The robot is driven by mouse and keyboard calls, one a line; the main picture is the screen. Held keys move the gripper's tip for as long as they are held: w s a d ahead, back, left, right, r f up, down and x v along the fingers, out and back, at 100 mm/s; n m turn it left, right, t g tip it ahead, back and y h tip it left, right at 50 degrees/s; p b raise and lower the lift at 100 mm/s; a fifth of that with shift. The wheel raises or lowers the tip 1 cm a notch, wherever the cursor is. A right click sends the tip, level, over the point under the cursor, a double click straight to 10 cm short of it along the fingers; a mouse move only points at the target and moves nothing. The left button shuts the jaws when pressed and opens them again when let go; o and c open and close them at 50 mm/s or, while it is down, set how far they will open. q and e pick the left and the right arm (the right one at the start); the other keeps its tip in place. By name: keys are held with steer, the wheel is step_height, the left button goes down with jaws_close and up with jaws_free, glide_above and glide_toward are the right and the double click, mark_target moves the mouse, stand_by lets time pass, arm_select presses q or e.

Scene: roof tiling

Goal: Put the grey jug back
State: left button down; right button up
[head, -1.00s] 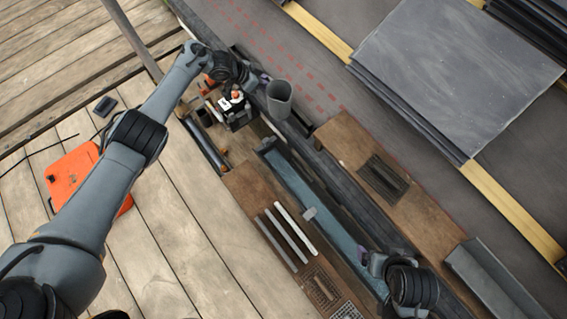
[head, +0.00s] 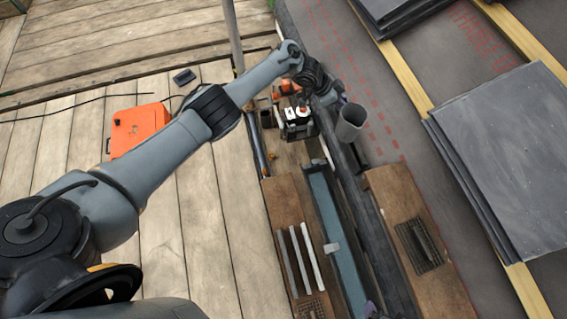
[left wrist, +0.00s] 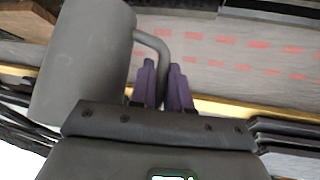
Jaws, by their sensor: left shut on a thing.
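The grey jug (head: 351,122) is a plain cylinder at upper centre right in the head view, its open top facing up toward the camera. My left gripper (head: 337,97) is right beside it. In the left wrist view the jug (left wrist: 85,60) fills the upper left, and its handle (left wrist: 157,45) runs down between the purple fingers of my left gripper (left wrist: 162,85), which is shut on it. I cannot tell whether the jug's base touches anything. Only a small purple piece of my right gripper (head: 371,310) shows at the bottom edge; its fingers are hidden.
A long trough with a blue-grey strip (head: 325,205) runs below. A brown board (head: 400,205) carries a dark grate (head: 418,245). A white-and-black tool (head: 298,122) stands left of the jug. Slates (head: 500,150) are stacked at right. An orange case (head: 138,130) lies on the decking.

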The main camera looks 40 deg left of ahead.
arm_select(q)
steer(key=shift+w+d+r, duration=0.5)
steer(key=shift+d+r, duration=1.15)
steer(key=shift+r, duration=0.8)
steer(key=s+a+f+n, duration=0.1)
steer(key=s+f, duration=0.7)
steer(key=s, duration=0.4)
steer(key=s+a+f, duration=0.1)
steer(key=s+f, duration=0.8)
steer(key=s, duration=0.3)
steer(key=s+a+f+b, duration=0.1)
steer(key=a+f+b, duration=0.8)
steer(key=a+f, duration=0.2)
steer(key=shift+f+t+y, duration=0.3)
steer(key=shift+t+y, duration=0.1)
steer(key=shift+a+f+b, duration=0.1)
steer(key=shift+f+b, duration=0.05)
steer(key=shift+b, duration=0.15)
steer(key=c, duration=1.1)
jaws_free()
